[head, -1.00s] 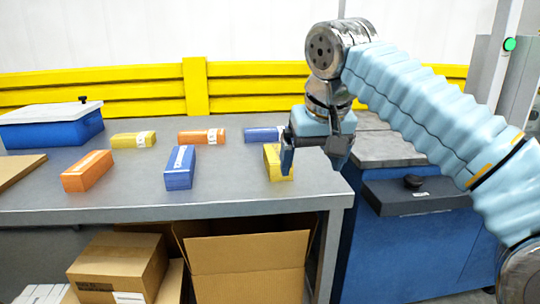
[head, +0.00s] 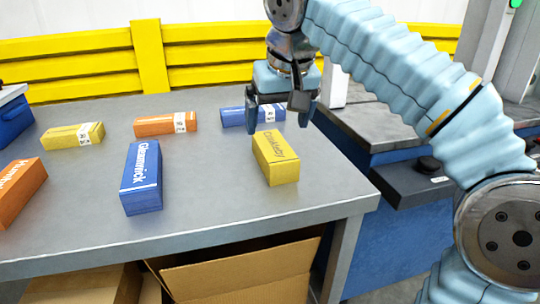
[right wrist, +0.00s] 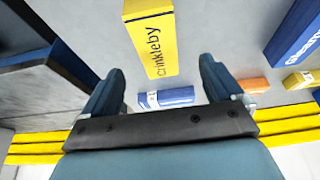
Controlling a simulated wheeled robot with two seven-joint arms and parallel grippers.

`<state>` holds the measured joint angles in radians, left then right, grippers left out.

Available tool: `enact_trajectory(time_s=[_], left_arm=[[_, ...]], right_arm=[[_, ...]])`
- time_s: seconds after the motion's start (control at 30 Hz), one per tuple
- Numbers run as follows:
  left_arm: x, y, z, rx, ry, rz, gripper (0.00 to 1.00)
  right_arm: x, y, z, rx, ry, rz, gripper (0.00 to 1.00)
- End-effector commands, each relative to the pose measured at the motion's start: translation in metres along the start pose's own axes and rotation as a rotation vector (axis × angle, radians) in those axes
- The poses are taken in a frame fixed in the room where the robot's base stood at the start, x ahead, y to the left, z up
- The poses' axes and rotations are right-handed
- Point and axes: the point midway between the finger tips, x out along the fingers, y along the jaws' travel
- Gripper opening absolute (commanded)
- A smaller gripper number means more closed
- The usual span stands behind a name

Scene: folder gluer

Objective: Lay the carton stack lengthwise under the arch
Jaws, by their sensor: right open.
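Several carton stacks lie apart on the grey table (head: 215,213). A yellow one marked Crinkleby (head: 276,158) is nearest my right gripper; it also shows in the right wrist view (right wrist: 150,40). A blue one marked Gleamwick (head: 142,178) lies to its left. Another blue stack (head: 238,116) lies behind, partly hidden by my gripper. Orange (head: 166,124) and yellow (head: 73,136) stacks lie farther left, with another orange one (head: 18,192) at the left edge. My right gripper (head: 278,122) is open and empty above the table, just behind the Crinkleby stack. I cannot make out the arch. My left gripper is out of view.
A yellow barrier (head: 200,71) runs behind the table. A blue-sided machine with a grey top (head: 375,128) stands at the right. Open cardboard boxes (head: 240,270) sit under the table. The front middle of the tabletop is clear.

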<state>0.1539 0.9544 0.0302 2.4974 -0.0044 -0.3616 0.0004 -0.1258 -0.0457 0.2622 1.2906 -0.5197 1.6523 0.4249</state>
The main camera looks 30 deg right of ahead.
Motion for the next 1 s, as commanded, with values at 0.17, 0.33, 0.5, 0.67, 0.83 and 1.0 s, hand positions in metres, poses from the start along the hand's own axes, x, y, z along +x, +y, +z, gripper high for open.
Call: enact_trajectory(time_s=[0.17,0.33,0.5,0.67,0.83,1.0], left_arm=[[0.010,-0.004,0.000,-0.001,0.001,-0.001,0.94],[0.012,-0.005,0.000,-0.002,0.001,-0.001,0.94],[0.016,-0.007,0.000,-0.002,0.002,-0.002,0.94],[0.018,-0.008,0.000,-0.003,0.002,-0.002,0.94],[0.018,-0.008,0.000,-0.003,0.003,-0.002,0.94],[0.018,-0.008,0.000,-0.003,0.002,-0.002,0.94]], right_arm=[[0.036,0.000,0.001,0.000,-0.002,0.002,0.94],[0.050,0.001,0.000,0.001,-0.001,0.001,0.94],[0.075,0.004,-0.001,0.000,-0.004,0.002,0.94],[0.096,0.005,-0.002,0.000,-0.003,0.001,0.94],[0.100,0.004,-0.003,0.000,-0.001,0.000,0.94],[0.100,0.004,-0.003,0.000,-0.001,0.000,0.84]])
